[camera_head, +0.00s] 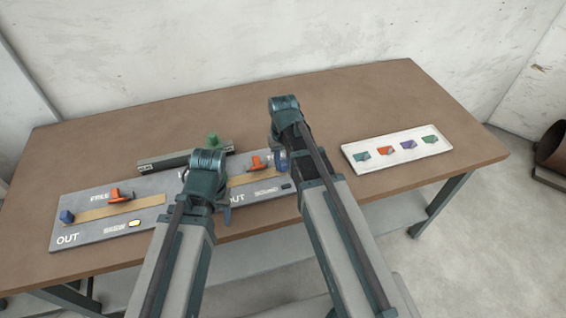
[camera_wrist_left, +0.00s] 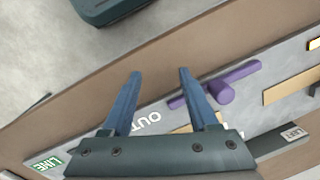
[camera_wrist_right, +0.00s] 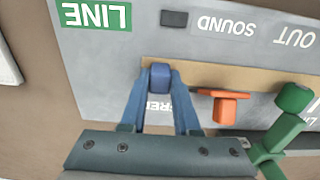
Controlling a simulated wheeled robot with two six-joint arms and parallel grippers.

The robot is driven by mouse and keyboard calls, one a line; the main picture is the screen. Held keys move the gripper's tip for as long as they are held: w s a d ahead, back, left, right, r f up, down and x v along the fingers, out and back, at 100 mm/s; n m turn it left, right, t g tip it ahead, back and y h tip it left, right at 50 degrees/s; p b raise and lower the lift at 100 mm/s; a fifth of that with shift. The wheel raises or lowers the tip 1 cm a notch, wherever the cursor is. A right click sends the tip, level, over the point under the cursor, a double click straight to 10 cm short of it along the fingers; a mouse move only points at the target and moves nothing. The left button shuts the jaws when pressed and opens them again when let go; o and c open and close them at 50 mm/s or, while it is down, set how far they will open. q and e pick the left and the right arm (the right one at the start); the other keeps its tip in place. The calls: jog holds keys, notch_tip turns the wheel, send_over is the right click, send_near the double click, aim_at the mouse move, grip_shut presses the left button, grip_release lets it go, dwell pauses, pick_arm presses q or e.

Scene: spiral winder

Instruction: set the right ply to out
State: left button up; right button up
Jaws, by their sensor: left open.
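The grey panel (camera_head: 95,232) has two tan tracks. On the right track (camera_wrist_right: 230,76), a blue block (camera_wrist_right: 160,76) sits at the end by the green LINE label (camera_wrist_right: 95,14). An orange piece (camera_wrist_right: 225,105) is further along, towards the OUT label (camera_wrist_right: 293,37). My right gripper (camera_wrist_right: 160,68) has its fingertips closed against both sides of the blue block. My left gripper (camera_wrist_left: 160,73) is open and empty over the panel's front edge, beside a purple handle (camera_wrist_left: 218,92) near OUT. My arm hides that handle in the head view.
The left track has a blue block (camera_head: 66,216) at its OUT end, an orange piece (camera_head: 120,195) and a lit SKEW lamp (camera_head: 135,223). The SOUND lamp (camera_wrist_right: 174,18) is dark. A green lever (camera_wrist_right: 285,120) stands behind the right track. A white board (camera_head: 375,166) holds several coloured pieces.

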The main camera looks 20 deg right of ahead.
grip_shut()
dwell(1.0)
